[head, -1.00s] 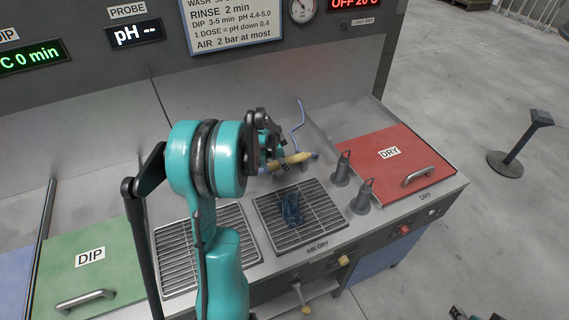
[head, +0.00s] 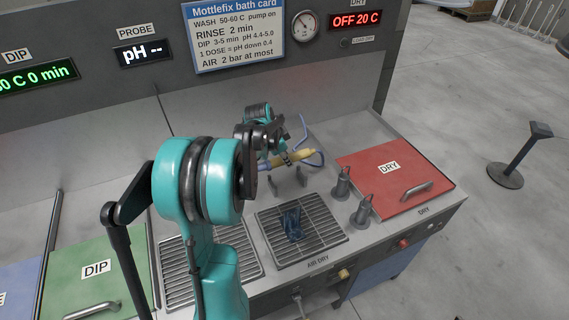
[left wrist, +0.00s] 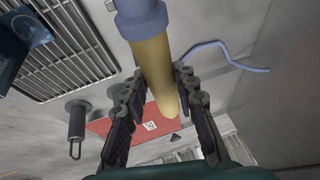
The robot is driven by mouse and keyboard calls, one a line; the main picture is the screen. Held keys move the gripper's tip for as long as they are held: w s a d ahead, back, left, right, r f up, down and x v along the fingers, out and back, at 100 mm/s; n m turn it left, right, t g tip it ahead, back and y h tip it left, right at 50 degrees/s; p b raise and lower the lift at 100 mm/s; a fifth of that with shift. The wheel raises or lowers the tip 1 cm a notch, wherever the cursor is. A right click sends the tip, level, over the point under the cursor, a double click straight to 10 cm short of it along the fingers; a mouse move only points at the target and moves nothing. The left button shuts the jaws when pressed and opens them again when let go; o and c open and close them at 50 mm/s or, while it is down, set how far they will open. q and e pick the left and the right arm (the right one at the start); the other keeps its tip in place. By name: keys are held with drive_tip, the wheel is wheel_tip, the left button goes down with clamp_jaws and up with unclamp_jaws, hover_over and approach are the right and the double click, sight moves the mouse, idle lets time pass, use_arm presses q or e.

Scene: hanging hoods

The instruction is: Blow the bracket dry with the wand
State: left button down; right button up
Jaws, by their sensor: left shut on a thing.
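The wand (head: 299,157) has a yellow body with blue-grey ends. My left gripper (head: 283,157) is shut on it and holds it above two small dark posts behind the AIR DRY grille. In the left wrist view the wand (left wrist: 155,65) runs between the two black fingers (left wrist: 167,112), with its blue collar at the top. The bracket, a dark blue piece (head: 292,223), lies on the AIR DRY grille (head: 325,238), in front of the wand and apart from it. A dark blue piece (left wrist: 10,58) at the left wrist view's edge looks like it. My right gripper is not in view.
Two grey fittings (head: 342,184) stand right of the grille, before the red DRY lid (head: 385,175). A blue hose (head: 303,130) rises behind the wand. A second grille (head: 200,270) and the green DIP lid (head: 90,285) lie left. A card (head: 235,35) reads "AIR 2 bar at most".

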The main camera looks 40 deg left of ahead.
use_arm(q)
drive_tip(key=w+d+r+t+h+p, duration=0.15)
drive_tip(key=d+r+p, duration=0.4)
drive_tip(key=d, duration=0.55)
drive_tip(key=w+d+r+t+h+p, duration=0.15)
drive_tip(key=d+r+t+p, duration=0.35)
drive_tip(key=d, duration=0.6)
wheel_tip(320, 180, down, 9)
drive_tip(key=g+y+b, duration=0.1)
drive_tip(key=g+b, duration=0.1)
drive_tip(key=b, duration=0.3)
drive_tip(key=shift+w+d+f+n+b, duration=0.2)
drive_tip(key=shift+n+b, duration=0.1)
drive_tip(key=shift+b, duration=0.1)
drive_tip(key=shift+s, duration=0.1)
drive_tip(key=d, duration=0.1)
drive_tip(key=s+d, duration=0.1)
drive_tip(key=shift+s+d, duration=0.15)
drive_tip(key=shift+d, duration=0.15)
drive_tip(key=shift+a, duration=0.1)
drive_tip(key=shift+w+a+b, duration=0.25)
drive_tip(key=shift+w+a, duration=0.1)
drive_tip(key=shift+a, duration=0.3)
drive_tip(key=shift+w+a+b, duration=0.2)
drive_tip(key=shift+w+a, duration=0.15)
drive_tip(key=shift+a, duration=0.25)
